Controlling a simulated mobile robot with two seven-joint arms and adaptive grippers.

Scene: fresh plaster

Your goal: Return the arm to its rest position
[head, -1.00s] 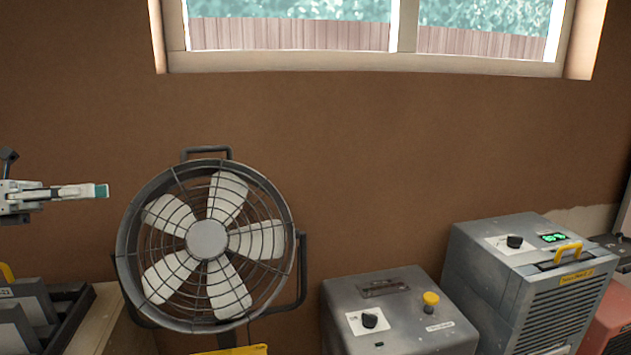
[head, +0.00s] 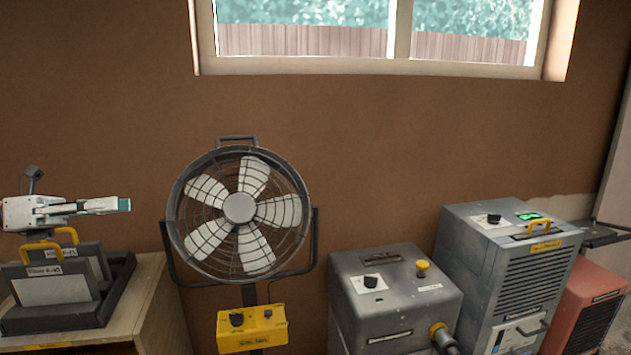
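My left gripper (head: 122,204) reaches in from the left edge in the head view. It is white and grey with teal fingertips and points right. It is seen side-on, so the gap between its fingers cannot be made out, and nothing shows in it. In the picture it is above the grey filter cases (head: 52,290) and left of the fan (head: 240,208); how far it is from them in depth I cannot tell. My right gripper is not in view.
The cases with yellow handles sit in a dark tray (head: 122,285) on a wooden cabinet (head: 160,300). The fan has a yellow control box (head: 252,329). A grey machine (head: 395,300), a taller grey dehumidifier (head: 505,270) and a red unit (head: 585,300) stand at right. The wall (head: 380,150) behind is bare.

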